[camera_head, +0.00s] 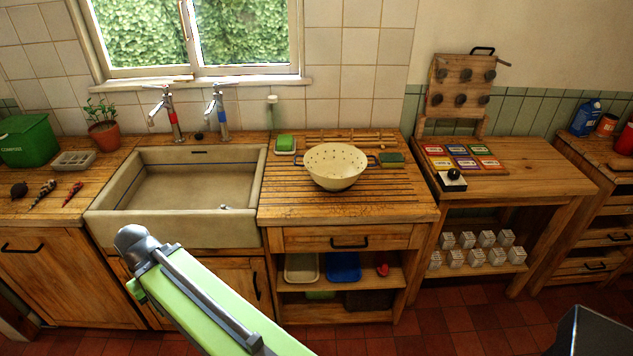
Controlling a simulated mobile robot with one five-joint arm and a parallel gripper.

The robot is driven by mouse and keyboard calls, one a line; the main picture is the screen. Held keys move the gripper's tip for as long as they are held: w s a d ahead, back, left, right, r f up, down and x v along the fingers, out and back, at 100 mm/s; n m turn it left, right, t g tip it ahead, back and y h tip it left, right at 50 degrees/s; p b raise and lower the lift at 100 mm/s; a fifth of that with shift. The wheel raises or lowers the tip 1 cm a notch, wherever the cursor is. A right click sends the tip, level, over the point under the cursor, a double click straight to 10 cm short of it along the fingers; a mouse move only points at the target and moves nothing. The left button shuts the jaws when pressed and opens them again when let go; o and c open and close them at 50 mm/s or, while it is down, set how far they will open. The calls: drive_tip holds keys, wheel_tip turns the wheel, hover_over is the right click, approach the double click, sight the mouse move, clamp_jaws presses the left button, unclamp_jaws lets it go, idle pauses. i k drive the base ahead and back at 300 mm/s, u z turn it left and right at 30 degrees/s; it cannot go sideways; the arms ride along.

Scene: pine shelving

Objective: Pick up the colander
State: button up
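The cream colander (336,167) stands upright on the slatted wooden draining board (300,207) to the right of the sink. It has small holes and a dark handle on each side. My green and grey arm reaches up from the bottom of the head view, in front of the sink and well short of the colander. No gripper fingertips can be made out in this view.
The stone sink (175,232) with two taps is left of the draining board. A side table (540,178) with coloured packets stands right. The tiled floor in front is open.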

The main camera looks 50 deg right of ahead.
sight(335, 167)
drive_tip(key=z, duration=0.35)
drive_tip(key=i, duration=1)
drive_tip(key=u, duration=0.3)
